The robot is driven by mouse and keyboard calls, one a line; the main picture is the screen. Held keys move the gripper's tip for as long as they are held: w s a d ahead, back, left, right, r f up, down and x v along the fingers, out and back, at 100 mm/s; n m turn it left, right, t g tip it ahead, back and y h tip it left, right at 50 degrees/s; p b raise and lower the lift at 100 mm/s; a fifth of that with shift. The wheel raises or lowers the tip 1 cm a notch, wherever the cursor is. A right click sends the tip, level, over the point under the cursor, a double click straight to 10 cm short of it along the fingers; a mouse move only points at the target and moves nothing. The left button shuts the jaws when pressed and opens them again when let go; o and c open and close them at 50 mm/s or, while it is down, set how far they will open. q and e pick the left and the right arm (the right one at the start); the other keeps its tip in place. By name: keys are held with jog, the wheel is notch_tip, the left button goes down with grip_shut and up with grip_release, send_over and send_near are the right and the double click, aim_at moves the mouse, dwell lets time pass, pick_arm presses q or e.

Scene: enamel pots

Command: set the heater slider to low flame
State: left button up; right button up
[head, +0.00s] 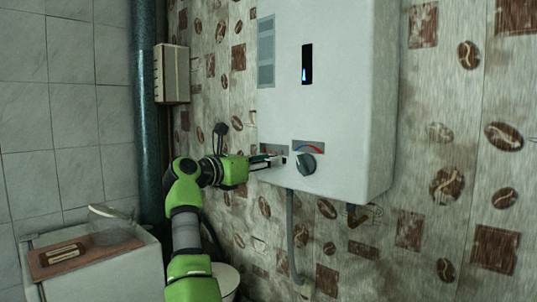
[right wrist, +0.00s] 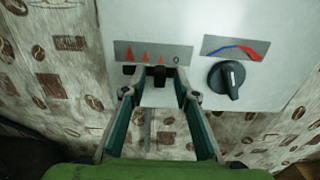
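The white heater (head: 335,110) hangs on the wall. Its slider plate (right wrist: 153,53) has orange flame marks shrinking to the right, then a 0. The black slider knob (right wrist: 159,75) sits roughly below the smaller marks; the exact setting is hard to tell. My right gripper (right wrist: 159,84) is at the plate from below, fingers apart on either side of the knob, with gaps visible. In the head view my right gripper (head: 272,161) reaches the heater's lower front and hides much of the slider. My left gripper is not in view.
A round dial (head: 305,165) is right of the slider and also shows in the right wrist view (right wrist: 227,80). A small blue flame shows in the window (head: 307,64). A grey pipe (head: 291,235) runs below. A white cabinet (head: 135,270) stands lower left.

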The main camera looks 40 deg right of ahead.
jog(key=shift+d, duration=0.5)
jog(key=shift+c, duration=0.4)
jog(key=shift+a, duration=0.1)
grip_shut()
jog(key=shift+w+p, duration=0.8)
jog(key=shift+w, duration=0.4)
jog(key=shift+o, duration=0.4)
grip_release()
